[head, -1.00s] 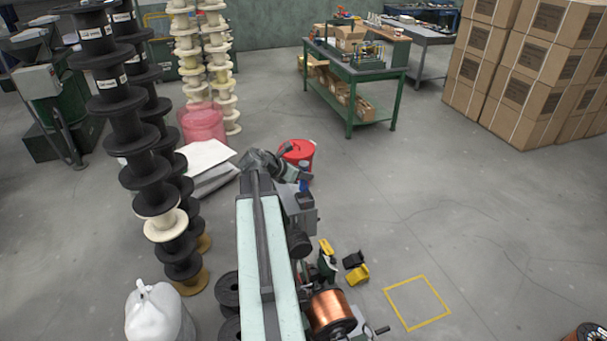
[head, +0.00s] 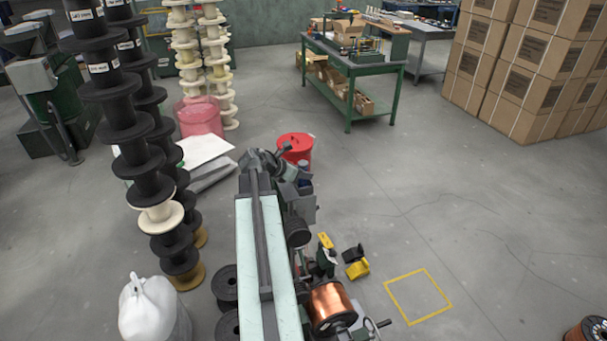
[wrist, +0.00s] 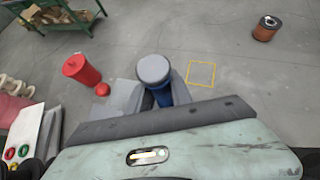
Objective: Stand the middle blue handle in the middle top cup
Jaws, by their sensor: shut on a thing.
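In the wrist view, a blue handle (wrist: 161,97) with a round grey end stands between the two grey fingers of my gripper (wrist: 159,92). The gripper is shut on it, and the grey end faces the camera. In the head view, my gripper (head: 290,170) is at the far end of my arm, close to a red container, and the handle is mostly hidden there. I cannot make out the middle top cup in either view.
The red container (head: 296,149) stands on the floor by my gripper. Tall stacks of black spools (head: 130,125) stand at left. A copper spool (head: 329,303) and yellow-black parts (head: 356,263) lie near my base. Open floor with a yellow square (head: 418,297) is at right.

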